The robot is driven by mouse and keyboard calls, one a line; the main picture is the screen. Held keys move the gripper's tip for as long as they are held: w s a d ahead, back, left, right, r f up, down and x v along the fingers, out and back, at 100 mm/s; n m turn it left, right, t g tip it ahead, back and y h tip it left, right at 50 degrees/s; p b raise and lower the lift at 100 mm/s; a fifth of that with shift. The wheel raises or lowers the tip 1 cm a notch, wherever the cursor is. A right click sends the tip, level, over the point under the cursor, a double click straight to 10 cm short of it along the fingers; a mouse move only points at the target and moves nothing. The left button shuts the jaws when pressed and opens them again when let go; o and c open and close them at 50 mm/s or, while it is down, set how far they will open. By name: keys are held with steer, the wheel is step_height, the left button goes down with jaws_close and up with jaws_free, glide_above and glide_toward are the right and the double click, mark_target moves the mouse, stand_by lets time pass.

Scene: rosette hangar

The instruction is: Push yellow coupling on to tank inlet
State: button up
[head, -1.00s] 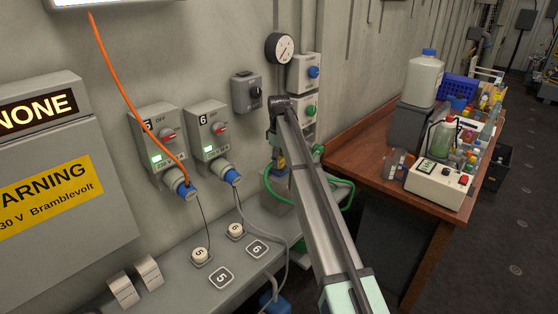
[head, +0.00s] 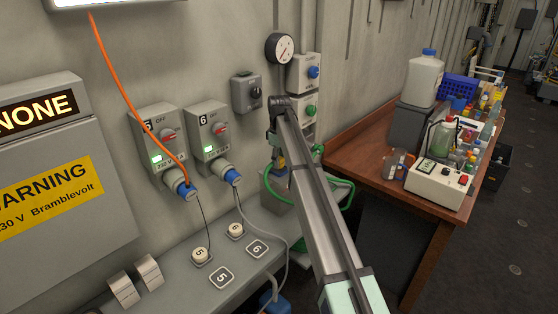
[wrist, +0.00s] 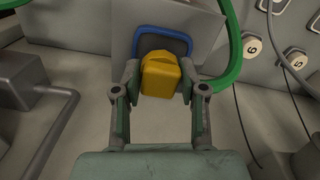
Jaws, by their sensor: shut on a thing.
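The yellow coupling (wrist: 160,77) is between the two fingers of my gripper (wrist: 160,85) in the wrist view, and the fingers are shut on it. I take this for the tank inlet. Whether the coupling touches the inlet cannot be told. In the head view a small bit of yellow (head: 281,161) shows beside the end of my arm, above the grey tank box (head: 277,190). My arm hides most of the gripper and the inlet there.
A green hose (wrist: 229,55) curves close by the gripper's right side. Plugs 5 and 6 (head: 182,184) with cables hang on the wall to the left. A pressure gauge (head: 279,48) sits above. A wooden bench (head: 360,165) with bottles stands right.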

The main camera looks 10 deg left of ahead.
steer(key=shift+f, duration=0.5)
stand_by(0.6)
steer(key=o, duration=1.1)
steer(key=shift+o, duration=0.2)
step_height(320, 180, up, 12)
